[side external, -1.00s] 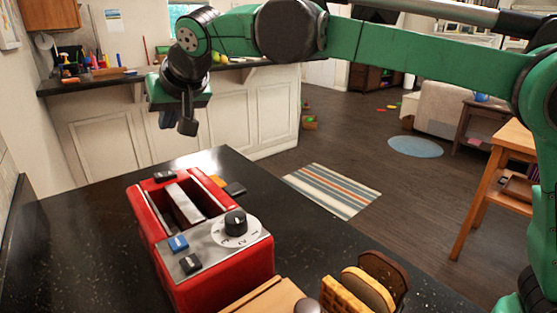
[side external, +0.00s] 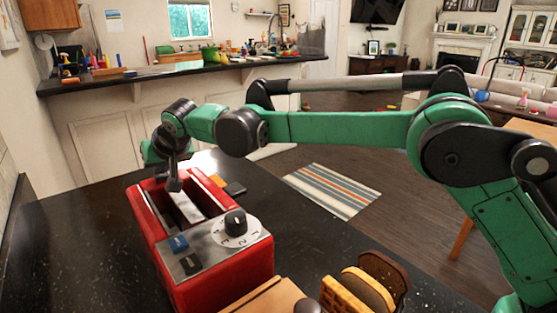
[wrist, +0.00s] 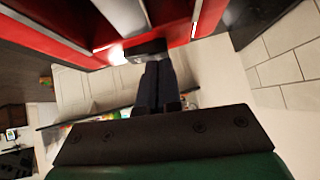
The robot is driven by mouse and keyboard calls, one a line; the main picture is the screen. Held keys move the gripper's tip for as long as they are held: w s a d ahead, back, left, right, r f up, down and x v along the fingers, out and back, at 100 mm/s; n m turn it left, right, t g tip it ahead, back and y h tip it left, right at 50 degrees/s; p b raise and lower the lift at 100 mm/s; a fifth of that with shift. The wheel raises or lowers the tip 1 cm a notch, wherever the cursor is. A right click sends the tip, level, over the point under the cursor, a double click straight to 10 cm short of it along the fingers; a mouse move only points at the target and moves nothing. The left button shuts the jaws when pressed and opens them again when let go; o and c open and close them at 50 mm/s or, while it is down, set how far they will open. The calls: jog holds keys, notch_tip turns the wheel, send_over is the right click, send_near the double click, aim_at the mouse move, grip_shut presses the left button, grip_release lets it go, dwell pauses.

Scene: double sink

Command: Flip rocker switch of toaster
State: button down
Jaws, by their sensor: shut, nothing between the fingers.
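The red toaster (side external: 232,275) stands on the dark counter, with two slots and a metal control panel. The panel carries a black dial (side external: 236,222), a blue button (side external: 178,243) and a black button (side external: 190,264). My gripper (side external: 174,186) is shut and empty, pointing down at the toaster's far end, where it hides the small black part there. In the wrist view, my shut fingertips (wrist: 158,66) reach a small black part (wrist: 146,50) on the red toaster body (wrist: 212,14). I cannot tell whether they touch it. Which part is the rocker switch is unclear.
Bread and waffle slices (side external: 368,288) stand at the counter's near right, beside a tan board (side external: 268,298). Small dark and orange items (side external: 228,186) lie just right of the toaster's far end. The dark counter (side external: 75,240) left of the toaster is clear.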

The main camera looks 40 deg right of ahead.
jog(key=shift+a+f, duration=0.15)
jog(key=shift+f, duration=0.05)
dwell(0.3)
jog(key=shift+d, duration=0.2)
jog(key=shift+d+r, duration=0.15)
jog(key=shift+d, duration=0.5)
jog(key=shift+r, duration=0.1)
jog(key=shift+r, duration=0.3)
jog(key=w+r+v, duration=0.1)
jog(key=v, duration=1.1)
jog(key=shift+w+d+r, duration=0.2)
jog(key=shift+r, duration=0.2)
